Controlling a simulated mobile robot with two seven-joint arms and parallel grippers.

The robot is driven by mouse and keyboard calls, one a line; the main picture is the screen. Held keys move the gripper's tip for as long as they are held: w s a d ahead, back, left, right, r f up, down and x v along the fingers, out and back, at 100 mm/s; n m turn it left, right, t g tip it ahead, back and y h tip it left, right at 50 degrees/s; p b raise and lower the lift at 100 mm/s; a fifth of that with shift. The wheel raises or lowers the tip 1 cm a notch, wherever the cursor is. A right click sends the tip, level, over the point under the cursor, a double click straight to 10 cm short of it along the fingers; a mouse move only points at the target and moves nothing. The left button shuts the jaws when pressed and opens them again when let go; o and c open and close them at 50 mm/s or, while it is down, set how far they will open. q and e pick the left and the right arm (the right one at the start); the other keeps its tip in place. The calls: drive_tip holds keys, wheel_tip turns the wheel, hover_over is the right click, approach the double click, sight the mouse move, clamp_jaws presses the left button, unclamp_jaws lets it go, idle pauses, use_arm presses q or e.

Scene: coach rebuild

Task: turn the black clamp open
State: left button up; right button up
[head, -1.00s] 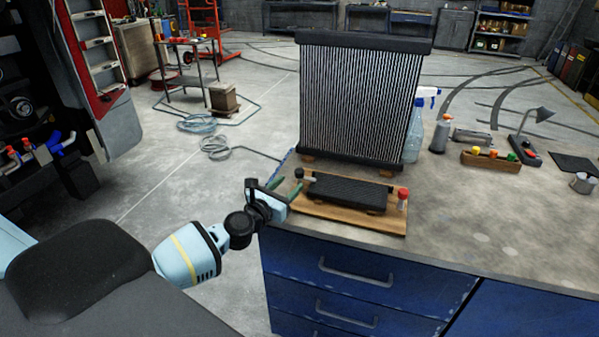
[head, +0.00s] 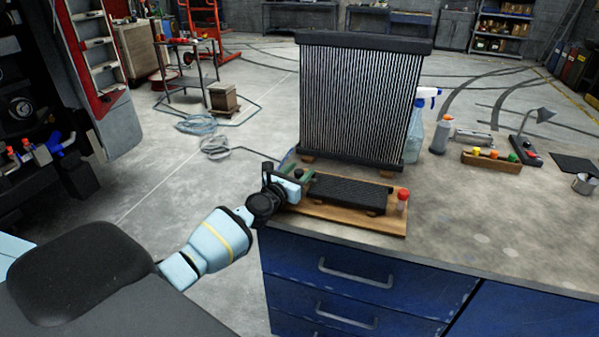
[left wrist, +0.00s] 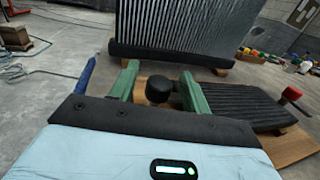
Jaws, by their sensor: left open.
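The black clamp (left wrist: 158,89) shows as a round black knob at the left end of a wooden board (left wrist: 292,147) in the left wrist view. My left gripper (left wrist: 159,72) is open, with one green finger on each side of the knob. A gap shows on both sides, so the fingers do not appear to grip it. In the head view my left gripper (head: 301,174) is over the left end of the board (head: 350,218) and largely hides the clamp. A ribbed black block (head: 347,193) lies on the board, with a red-topped clamp (head: 402,198) at its right end.
A tall finned radiator (head: 358,100) stands just behind the board. A spray bottle (head: 415,135), a grey bottle (head: 441,134) and a wooden tray (head: 491,162) are further right on the bench. The bench top (head: 480,230) is clear at front right.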

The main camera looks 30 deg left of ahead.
use_arm(q)
drive_tip(key=shift+w+f, duration=0.1)
drive_tip(key=shift+w, duration=0.15)
